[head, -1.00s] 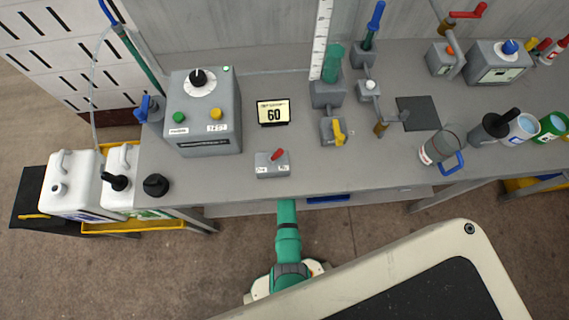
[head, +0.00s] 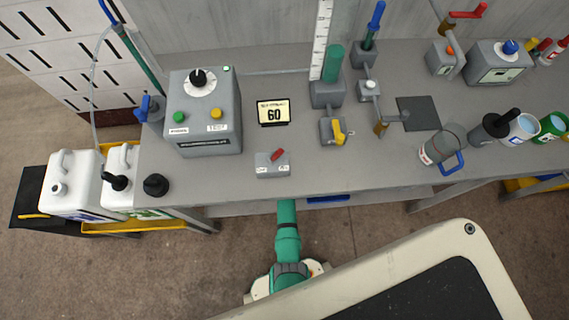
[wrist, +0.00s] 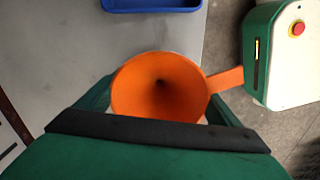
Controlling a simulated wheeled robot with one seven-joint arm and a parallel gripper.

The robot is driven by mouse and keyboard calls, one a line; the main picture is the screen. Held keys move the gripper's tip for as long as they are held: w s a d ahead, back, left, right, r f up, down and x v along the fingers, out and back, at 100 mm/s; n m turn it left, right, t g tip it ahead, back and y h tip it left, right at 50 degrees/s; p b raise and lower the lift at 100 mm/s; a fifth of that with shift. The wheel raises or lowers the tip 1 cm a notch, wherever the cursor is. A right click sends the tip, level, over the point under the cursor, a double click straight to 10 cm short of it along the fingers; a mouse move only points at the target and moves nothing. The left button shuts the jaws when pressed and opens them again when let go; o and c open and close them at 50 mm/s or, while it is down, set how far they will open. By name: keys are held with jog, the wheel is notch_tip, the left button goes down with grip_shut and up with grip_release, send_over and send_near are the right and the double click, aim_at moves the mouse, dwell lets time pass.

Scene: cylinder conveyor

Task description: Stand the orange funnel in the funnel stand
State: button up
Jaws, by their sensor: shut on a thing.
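The orange funnel (wrist: 160,88) is in the wrist view, its wide mouth facing the camera and a flat orange tab sticking out to the right. My gripper (wrist: 162,106) is shut on it, with a green finger on each side of the cone. The funnel's spout is hidden behind the cone. In the head view neither the funnel nor my gripper shows; my green arm reaches down at the bench's front edge. I cannot pick out the funnel stand for sure in either view.
A blue tray (wrist: 152,4) is at the top of the wrist view. On the grey bench (head: 230,178) stand a control box (head: 205,135), a small red-switch box (head: 272,165), a yellow-handled valve (head: 334,131) and a glass beaker (head: 440,148). The bench's front edge is close to my arm.

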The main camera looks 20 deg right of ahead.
jog(key=o, duration=1)
notch_tip(320, 180, up, 11)
jog(key=shift+f, duration=0.15)
dwell(0.4)
